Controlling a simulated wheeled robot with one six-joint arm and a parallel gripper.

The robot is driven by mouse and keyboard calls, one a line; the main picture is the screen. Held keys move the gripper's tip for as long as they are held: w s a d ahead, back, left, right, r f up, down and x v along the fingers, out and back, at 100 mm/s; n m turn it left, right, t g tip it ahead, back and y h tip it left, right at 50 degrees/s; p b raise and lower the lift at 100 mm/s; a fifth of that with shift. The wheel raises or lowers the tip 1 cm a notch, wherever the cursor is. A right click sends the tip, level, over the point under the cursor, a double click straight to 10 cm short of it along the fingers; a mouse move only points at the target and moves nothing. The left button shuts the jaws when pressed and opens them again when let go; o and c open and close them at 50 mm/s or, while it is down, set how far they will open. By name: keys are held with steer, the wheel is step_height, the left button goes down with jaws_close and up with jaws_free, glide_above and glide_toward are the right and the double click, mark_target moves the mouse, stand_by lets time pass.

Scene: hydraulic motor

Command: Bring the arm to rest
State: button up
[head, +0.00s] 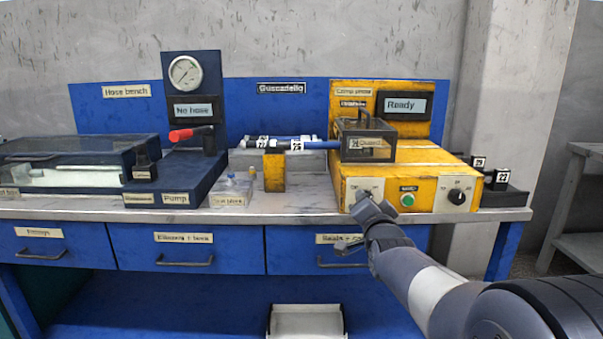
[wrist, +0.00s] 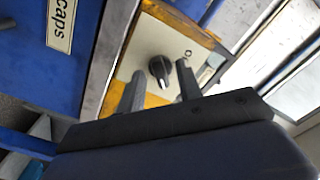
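My gripper (head: 366,207) is in front of the left control panel (head: 376,186) of the yellow crimp press (head: 405,160). In the wrist view my gripper (wrist: 159,75) has its two fingers apart with nothing held between them. A black knob (wrist: 158,68) on a cream panel shows between the fingertips, beyond them. I cannot tell how wide the gap to the knob is. In the head view my gripper covers this part of the panel. My arm reaches in from the lower right.
The press has a green button (head: 408,200), a right knob (head: 456,197), a clear guard (head: 367,137) and a display (head: 405,105) reading "Ready". The hose bench's pump (head: 175,180) stands left, with drawers (head: 187,249) below. A black holder (head: 503,196) stands right.

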steer(key=shift+s, duration=0.1)
steer(key=s+p, duration=0.2)
steer(key=s, duration=0.9)
steer(key=w+n+p, duration=1.1)
steer(key=n+p, duration=0.1)
steer(key=n, duration=0.5)
steer(key=shift+n+p, duration=0.4)
stand_by(0.5)
steer(key=shift+d, duration=0.1)
stand_by(0.3)
